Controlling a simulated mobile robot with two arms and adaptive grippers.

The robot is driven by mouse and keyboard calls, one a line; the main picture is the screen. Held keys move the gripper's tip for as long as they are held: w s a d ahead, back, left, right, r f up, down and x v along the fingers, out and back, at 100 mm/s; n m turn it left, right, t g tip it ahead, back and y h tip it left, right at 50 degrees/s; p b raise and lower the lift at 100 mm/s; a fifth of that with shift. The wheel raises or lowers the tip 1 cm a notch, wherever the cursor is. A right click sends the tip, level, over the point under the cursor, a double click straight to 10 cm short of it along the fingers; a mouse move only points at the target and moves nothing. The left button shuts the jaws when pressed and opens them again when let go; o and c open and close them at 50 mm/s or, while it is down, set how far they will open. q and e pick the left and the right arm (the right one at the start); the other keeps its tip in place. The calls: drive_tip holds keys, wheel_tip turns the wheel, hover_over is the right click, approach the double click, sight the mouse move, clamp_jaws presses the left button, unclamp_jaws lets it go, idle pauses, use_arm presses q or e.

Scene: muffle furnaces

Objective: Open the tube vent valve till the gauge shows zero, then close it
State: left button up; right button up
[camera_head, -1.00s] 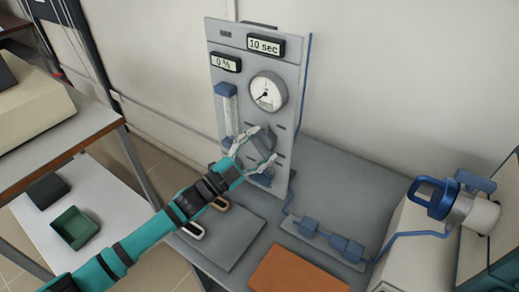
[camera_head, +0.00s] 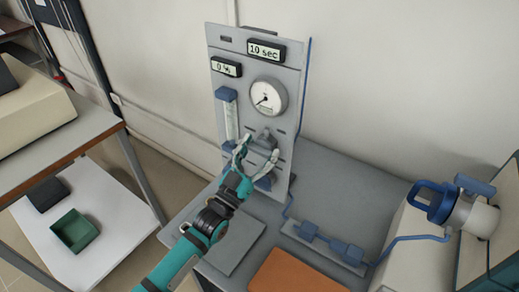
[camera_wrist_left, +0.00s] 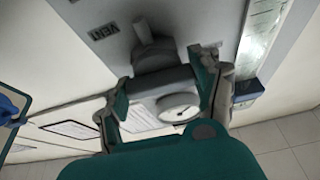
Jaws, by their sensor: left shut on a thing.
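The grey panel (camera_head: 222,60) stands upright on the bench and carries a round white gauge (camera_head: 268,97), whose needle points to the lower left. Below the gauge is a grey valve handle (camera_head: 265,137). My left gripper (camera_head: 257,155) is at this handle, a finger on each side, shut on it. In the left wrist view, the handle (camera_wrist_left: 163,80) lies between the fingers of my left gripper (camera_wrist_left: 165,92). A "VENT" label (camera_wrist_left: 102,30) shows upside down beside it, and a dial (camera_wrist_left: 180,107) shows beyond. My right gripper is not in view.
Blue fittings (camera_head: 330,243) and an orange board (camera_head: 287,272) lie on the bench. A blue clamp (camera_head: 437,200) is at the right. A green tray (camera_head: 74,230) is lower left.

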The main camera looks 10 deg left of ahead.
use_arm(q)
drive_tip(key=shift+f+n, duration=0.1)
drive_tip(key=shift+n, duration=0.3)
drive_tip(key=o, duration=1.2)
drive_tip(key=shift+c, duration=0.2)
drive_tip(key=v, duration=1.2)
drive_tip(key=shift+d, duration=0.1)
